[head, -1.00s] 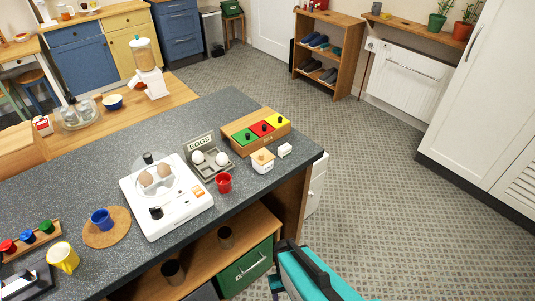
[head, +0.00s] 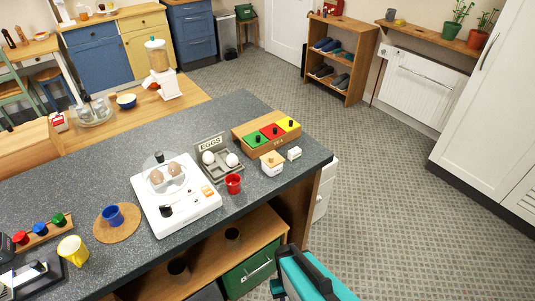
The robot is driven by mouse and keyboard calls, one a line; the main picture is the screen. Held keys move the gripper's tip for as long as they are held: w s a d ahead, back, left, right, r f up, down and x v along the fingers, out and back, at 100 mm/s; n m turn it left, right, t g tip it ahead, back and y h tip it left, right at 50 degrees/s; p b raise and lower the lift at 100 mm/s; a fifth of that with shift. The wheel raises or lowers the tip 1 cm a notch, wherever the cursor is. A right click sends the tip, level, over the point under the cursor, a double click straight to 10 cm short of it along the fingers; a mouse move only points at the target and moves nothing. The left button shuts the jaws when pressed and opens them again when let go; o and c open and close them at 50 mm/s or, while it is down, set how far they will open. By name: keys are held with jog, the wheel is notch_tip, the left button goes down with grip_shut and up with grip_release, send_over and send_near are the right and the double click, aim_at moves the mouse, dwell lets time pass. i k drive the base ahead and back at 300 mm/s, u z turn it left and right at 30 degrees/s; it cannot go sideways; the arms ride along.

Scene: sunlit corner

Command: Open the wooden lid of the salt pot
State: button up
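The salt pot (head: 272,168) is a small white pot near the right corner of the dark counter in the head view. Its light wooden lid (head: 271,158) with a small knob lies on top and looks shut. A teal and black part of my own body shows at the bottom edge, below and in front of the counter, well apart from the pot. My gripper's fingers do not show.
The floor (head: 400,225) to the right is clear.

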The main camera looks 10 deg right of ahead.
aim_at(272, 159)
jog(key=u, duration=0.65)
jog(key=k, duration=0.8)
jog(key=z, duration=0.45)
